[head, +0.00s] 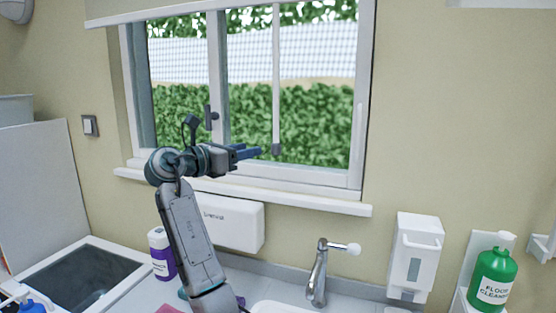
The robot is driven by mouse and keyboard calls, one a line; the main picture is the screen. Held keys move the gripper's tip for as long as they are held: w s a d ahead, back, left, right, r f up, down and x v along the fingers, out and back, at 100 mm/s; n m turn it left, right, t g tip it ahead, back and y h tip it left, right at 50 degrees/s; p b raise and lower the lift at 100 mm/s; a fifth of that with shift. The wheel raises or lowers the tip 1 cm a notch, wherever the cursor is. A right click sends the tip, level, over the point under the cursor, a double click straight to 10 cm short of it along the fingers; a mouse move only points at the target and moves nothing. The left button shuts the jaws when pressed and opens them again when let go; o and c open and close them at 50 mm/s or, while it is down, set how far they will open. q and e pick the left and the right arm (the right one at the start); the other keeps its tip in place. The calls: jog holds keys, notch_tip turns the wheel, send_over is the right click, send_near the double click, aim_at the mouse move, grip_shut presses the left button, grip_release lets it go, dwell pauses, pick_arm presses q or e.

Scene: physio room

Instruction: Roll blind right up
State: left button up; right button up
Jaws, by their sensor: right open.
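The blind (150,9) is a pale beige sheet at the top of the window, with its lower edge crossing the top of the frame. Most of the window is uncovered. A thin pale rod or cord (276,80) hangs in front of the window, with a dark grey end piece (276,149) at its bottom. My right gripper (252,152) is open, its blue fingers pointing right. The fingertips are just left of the end piece in the picture, with a small gap; the depth between them is unclear. My left gripper is out of view.
A white window sill (300,200) runs below the window. Under it are a white dispenser box (235,222), a tap (318,275) and a purple-labelled bottle (160,255). A soap dispenser (415,255) and a green floor cleaner bottle (493,279) stand right. A dark sink (80,275) is left.

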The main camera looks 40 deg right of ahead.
aim_at(272, 147)
jog(key=d+p, duration=0.1)
jog(key=d, duration=0.2)
jog(key=d+p, duration=0.1)
jog(key=d, duration=0.2)
jog(key=d+f+p, duration=0.1)
jog(key=d, duration=0.3)
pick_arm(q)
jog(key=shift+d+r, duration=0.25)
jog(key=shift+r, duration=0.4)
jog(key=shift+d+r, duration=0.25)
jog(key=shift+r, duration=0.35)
pick_arm(e)
jog(key=shift+d, duration=0.45)
grip_shut()
